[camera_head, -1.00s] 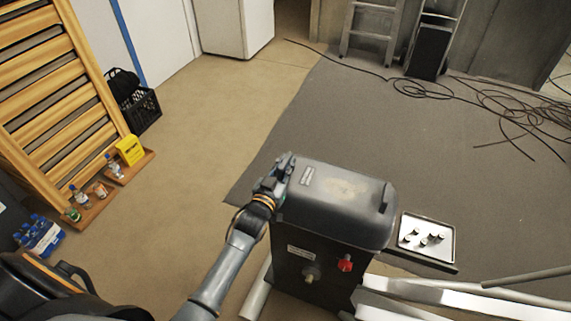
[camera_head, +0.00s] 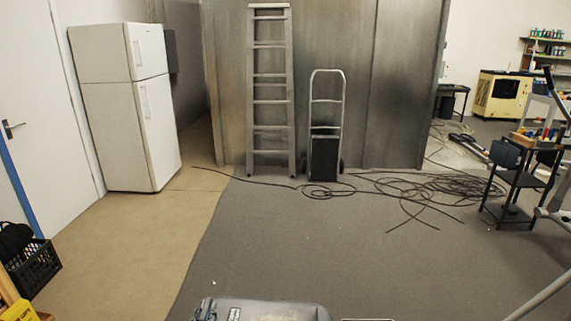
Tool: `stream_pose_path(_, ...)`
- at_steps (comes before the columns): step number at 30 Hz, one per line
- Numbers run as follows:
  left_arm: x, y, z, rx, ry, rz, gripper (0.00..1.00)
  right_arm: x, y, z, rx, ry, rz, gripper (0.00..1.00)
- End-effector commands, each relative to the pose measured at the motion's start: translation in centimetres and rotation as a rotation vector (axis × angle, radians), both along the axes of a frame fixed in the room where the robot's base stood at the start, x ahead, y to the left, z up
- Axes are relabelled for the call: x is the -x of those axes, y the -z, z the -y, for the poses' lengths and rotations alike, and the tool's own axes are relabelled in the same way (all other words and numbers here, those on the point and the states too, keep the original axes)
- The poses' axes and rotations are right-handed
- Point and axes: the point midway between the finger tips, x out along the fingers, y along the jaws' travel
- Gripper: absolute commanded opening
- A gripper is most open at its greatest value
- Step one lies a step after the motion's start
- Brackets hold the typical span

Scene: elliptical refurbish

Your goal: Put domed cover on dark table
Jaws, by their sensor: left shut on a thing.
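The grey domed cover (camera_head: 262,312) shows only as a strip at the bottom edge of the head view; the rest of it is cut off. My left gripper (camera_head: 208,309) just shows at the cover's left end and is shut on it. What lies under the cover now is out of view. A small dark table (camera_head: 456,91) stands far back on the right, against the wall by the yellow machine. My right gripper is not in view.
Dark cables (camera_head: 415,190) lie across the grey floor in front of a ladder (camera_head: 270,95) and a hand truck (camera_head: 326,125). A white fridge (camera_head: 128,110) stands at left. The middle floor is clear.

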Motion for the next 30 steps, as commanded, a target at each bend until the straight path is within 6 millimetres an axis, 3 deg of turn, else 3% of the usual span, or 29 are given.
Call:
stream_pose_path(8, 10.1, -3.2, 3.1, 0.003, 0.024, 0.003, 0.0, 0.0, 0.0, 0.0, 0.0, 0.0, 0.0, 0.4)
stream_pose_path(15, 17.6, -8.1, 4.0, 0.01, 0.013, 0.004, 0.0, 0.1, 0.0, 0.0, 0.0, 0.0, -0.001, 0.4)
stream_pose_path(21, 20.8, -11.3, 3.8, 0.011, -0.004, 0.006, 0.0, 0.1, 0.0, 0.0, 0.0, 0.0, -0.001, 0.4)
stream_pose_path(30, 21.7, -12.4, 3.7, 0.011, -0.01, 0.007, 0.0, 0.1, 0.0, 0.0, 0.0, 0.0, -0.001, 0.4)
